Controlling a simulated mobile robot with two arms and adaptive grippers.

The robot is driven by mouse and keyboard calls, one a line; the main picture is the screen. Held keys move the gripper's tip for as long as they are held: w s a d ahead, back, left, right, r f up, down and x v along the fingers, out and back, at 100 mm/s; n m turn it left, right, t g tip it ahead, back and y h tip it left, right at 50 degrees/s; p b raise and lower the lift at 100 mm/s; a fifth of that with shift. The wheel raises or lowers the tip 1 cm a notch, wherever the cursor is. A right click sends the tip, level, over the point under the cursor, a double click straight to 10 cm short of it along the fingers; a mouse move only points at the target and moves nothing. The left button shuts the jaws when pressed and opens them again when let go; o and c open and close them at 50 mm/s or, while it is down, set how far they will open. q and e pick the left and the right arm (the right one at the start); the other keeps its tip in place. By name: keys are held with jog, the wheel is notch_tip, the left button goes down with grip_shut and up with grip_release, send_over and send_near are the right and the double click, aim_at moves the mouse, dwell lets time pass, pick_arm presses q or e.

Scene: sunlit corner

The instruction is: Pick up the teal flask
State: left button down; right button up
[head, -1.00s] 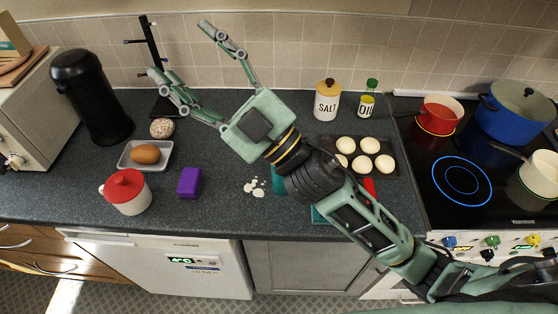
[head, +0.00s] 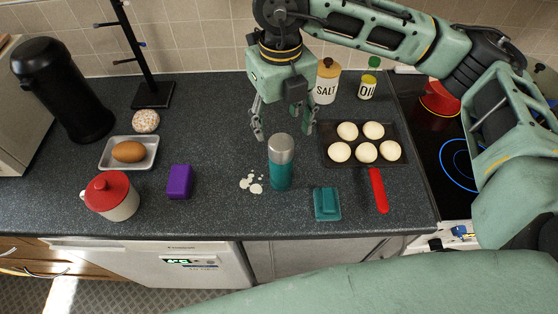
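The teal flask (head: 281,172) stands upright on the dark counter, with a silver top and a teal body. My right gripper (head: 283,133) hangs down from the upper middle, its fingers spread apart above and behind the flask. The fingers look empty, and I cannot tell whether either one touches the flask. My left gripper is not in view.
A teal butter dish (head: 327,203) and a muffin tray (head: 340,163) with a red-handled utensil (head: 377,190) sit to the flask's right. White spilled bits (head: 252,184) and a purple block (head: 180,182) lie left. Salt jar (head: 327,82) and oil bottle (head: 369,79) stand behind.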

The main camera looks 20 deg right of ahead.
aim_at(280, 143)
notch_tip(280, 143, down, 8)
jog(key=b, duration=0.6)
jog(key=shift+s+a, duration=0.1)
jog(key=shift+s, duration=0.05)
notch_tip(280, 143, down, 6)
jog(key=p, duration=0.3)
jog(key=shift+f, duration=0.8)
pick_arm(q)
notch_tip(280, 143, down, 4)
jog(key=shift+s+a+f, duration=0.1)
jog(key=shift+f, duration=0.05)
pick_arm(e)
jog(key=c, duration=1.5)
jog(key=shift+o, duration=0.2)
jog(key=shift+a+r, duration=0.1)
